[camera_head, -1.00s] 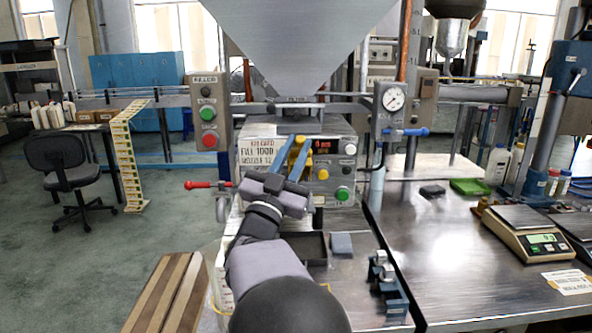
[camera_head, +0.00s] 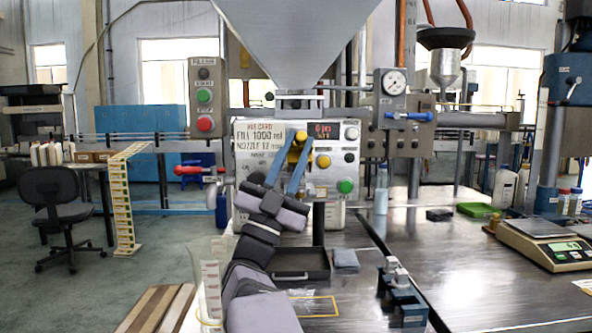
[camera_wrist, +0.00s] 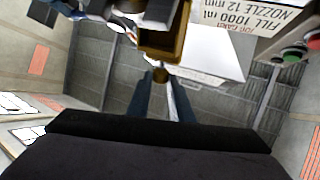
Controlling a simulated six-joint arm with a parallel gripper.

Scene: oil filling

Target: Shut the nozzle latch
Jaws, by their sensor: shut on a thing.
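The nozzle latch (camera_head: 297,154) is a yellow part on the front of the filling machine (camera_head: 262,138), below the steel hopper. My gripper (camera_head: 299,143) reaches up to it with two blue fingers, one on each side, and is shut on it. The fingers hide part of the latch and of the panel. In the wrist view, the fingertips of my gripper (camera_wrist: 161,80) meet at the lower end of a yellow piece (camera_wrist: 162,46). The nozzle opening cannot be made out, and I cannot tell how far the latch is turned.
A red-handled valve (camera_head: 190,171) sticks out left of the machine. A clear beaker (camera_head: 207,265) stands below, left of my arm. A dark tray (camera_head: 298,276) and a blue fixture (camera_head: 401,295) sit on the bench. A scale (camera_head: 548,245) stands right. The mid-right bench is mostly clear.

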